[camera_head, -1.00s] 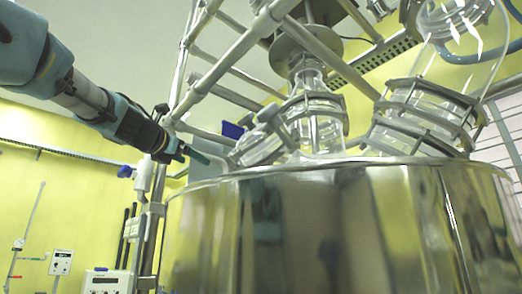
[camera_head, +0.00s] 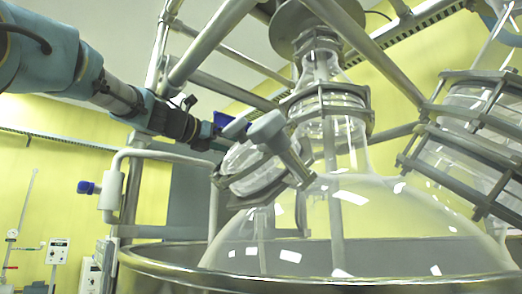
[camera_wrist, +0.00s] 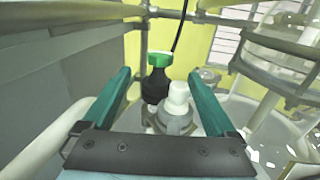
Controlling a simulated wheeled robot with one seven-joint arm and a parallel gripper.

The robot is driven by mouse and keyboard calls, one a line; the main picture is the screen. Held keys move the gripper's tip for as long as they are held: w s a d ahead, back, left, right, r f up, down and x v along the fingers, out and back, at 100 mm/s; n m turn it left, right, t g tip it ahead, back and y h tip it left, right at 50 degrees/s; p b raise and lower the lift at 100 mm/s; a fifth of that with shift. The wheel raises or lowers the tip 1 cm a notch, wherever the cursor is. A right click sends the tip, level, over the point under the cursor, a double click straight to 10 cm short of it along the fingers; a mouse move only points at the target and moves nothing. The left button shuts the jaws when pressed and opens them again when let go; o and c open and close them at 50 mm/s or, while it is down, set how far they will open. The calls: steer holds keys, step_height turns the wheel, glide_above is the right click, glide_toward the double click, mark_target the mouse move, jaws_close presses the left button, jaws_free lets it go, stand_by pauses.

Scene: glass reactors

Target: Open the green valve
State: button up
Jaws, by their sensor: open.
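The green valve (camera_wrist: 160,59) shows in the wrist view as a green cap on a black body, upright beyond a white capped fitting. My gripper (camera_wrist: 157,76) is open, with one teal finger on each side of the view. The green cap lies between the fingertips in the picture, nearer the left one; no contact shows, and the depth gap is hard to judge. In the head view my gripper (camera_head: 214,143) is beside the glass reactor's upper left port, largely hidden by the wrist. The green valve cannot be made out there.
The large glass vessel (camera_head: 350,215) sits in a steel jacket (camera_head: 330,283). Metal frame bars (camera_head: 215,40) cross close above my arm. A grey clamp handle (camera_head: 268,128) stands right of my gripper. A white pipe with a blue knob (camera_head: 88,188) is below left.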

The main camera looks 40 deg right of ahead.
steer(key=d+p, duration=0.1)
steer(key=d, duration=0.2)
steer(key=d+p, duration=0.1)
steer(key=d, duration=0.3)
steer(key=w+d+p, duration=0.1)
steer(key=d+p, duration=0.1)
steer(key=d, duration=0.1)
steer(key=shift+d, duration=0.15)
steer(key=c, duration=1.4)
steer(key=shift+s+r+n+t+p, duration=0.2)
steer(key=shift+n+t+p, duration=0.35)
steer(key=shift+t, duration=0.45)
steer(key=shift+s+f+n+t+y+p, duration=0.15)
steer(key=shift+n+t+y+p, duration=0.45)
steer(key=shift+n+t+p, duration=0.5)
steer(key=shift+t+b, duration=0.3)
steer(key=shift+t, duration=0.1)
